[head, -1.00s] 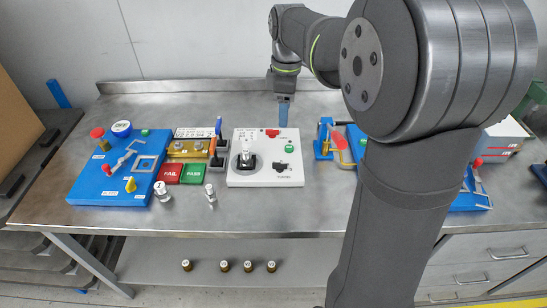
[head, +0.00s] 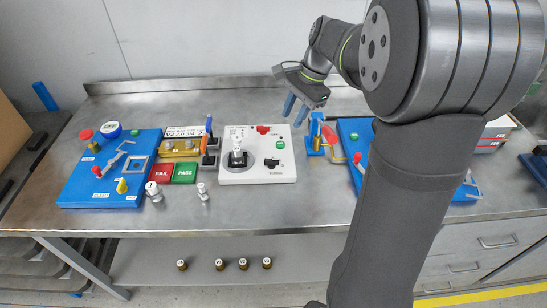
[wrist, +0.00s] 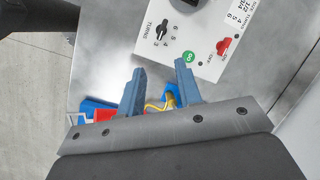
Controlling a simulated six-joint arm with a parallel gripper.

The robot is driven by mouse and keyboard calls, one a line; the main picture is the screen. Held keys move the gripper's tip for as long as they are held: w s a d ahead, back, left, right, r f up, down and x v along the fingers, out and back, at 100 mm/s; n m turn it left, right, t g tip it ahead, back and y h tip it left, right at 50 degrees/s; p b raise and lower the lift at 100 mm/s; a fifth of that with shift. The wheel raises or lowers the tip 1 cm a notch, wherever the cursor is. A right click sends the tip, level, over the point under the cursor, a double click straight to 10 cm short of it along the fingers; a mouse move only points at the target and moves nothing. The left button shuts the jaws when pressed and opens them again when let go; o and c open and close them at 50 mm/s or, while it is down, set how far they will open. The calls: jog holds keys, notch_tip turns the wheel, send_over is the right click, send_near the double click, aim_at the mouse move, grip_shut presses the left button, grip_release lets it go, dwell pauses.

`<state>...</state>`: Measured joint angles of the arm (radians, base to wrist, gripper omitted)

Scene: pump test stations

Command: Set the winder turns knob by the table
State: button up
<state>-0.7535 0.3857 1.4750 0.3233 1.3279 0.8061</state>
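The winder is a white box (head: 230,176) in the middle of the table. Its black turns knob (head: 271,163) is on the right half of the top face. In the wrist view the turns knob (wrist: 161,31) has numbers around it and the word TURNS beside it; I cannot tell surely which number it points to. My gripper (head: 294,112) is above the table, behind and right of the winder, apart from it. In the wrist view my gripper (wrist: 160,66) has two blue fingers spread with nothing between them.
The winder carries a green button (head: 280,144), a red switch (head: 263,129) and a metal spindle (head: 237,154). Blue stations stand left (head: 75,187) and right (head: 347,126). FAIL (head: 163,172) and PASS (head: 185,172) pads lie left. The table in front of the winder is clear.

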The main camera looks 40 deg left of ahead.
jog(key=w+m, duration=0.1)
jog(key=m, duration=0.6)
send_near(272, 159)
jog(key=shift+y, duration=0.4)
jog(key=x, duration=0.9)
jog(key=shift+d+f, duration=0.2)
jog(key=shift+d, duration=0.2)
jog(key=shift+c, duration=0.4)
grip_shut()
